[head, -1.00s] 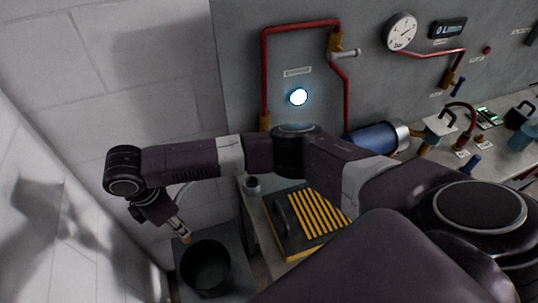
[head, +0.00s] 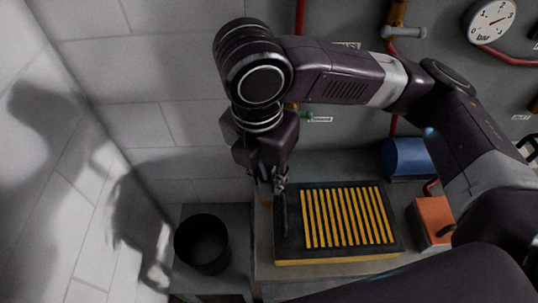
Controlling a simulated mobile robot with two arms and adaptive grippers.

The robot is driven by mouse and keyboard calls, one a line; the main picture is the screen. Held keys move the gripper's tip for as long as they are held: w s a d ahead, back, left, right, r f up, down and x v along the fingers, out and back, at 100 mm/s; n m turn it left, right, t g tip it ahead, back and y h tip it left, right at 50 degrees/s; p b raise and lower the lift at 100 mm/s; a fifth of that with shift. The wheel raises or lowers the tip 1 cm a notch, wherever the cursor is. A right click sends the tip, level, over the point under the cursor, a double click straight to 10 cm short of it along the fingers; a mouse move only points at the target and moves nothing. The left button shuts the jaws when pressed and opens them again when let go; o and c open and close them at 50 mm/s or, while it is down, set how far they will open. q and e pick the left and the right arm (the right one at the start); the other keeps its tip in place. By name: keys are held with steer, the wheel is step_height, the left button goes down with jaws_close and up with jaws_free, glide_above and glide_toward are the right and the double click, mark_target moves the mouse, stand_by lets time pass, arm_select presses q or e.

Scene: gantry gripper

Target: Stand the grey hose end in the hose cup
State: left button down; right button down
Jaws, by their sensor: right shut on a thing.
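My right gripper (head: 272,188) points down at the left back corner of the black and yellow striped plate, near the wall. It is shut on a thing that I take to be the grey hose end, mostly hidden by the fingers. A small yellowish bit shows just below the fingers, too small to make out. I cannot tell whether the hose end is in the cup. My left gripper is not in view.
A black bucket (head: 202,244) stands left of the bench on a grey stand. An orange block (head: 434,221) and a blue cylinder (head: 408,157) lie to the right.

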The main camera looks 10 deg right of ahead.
steer(key=w+d+p, duration=0.3)
steer(key=w, duration=1.2)
step_height(320, 180, down, 11)
steer(key=p, duration=0.2)
steer(key=shift+s+d+f+p, duration=0.1)
steer(key=shift+d+f+p, duration=0.05)
steer(key=shift+p, duration=0.2)
steer(key=shift+f, duration=0.15)
steer(key=shift+f, duration=0.2)
steer(key=c, duration=1.6)
jaws_free()
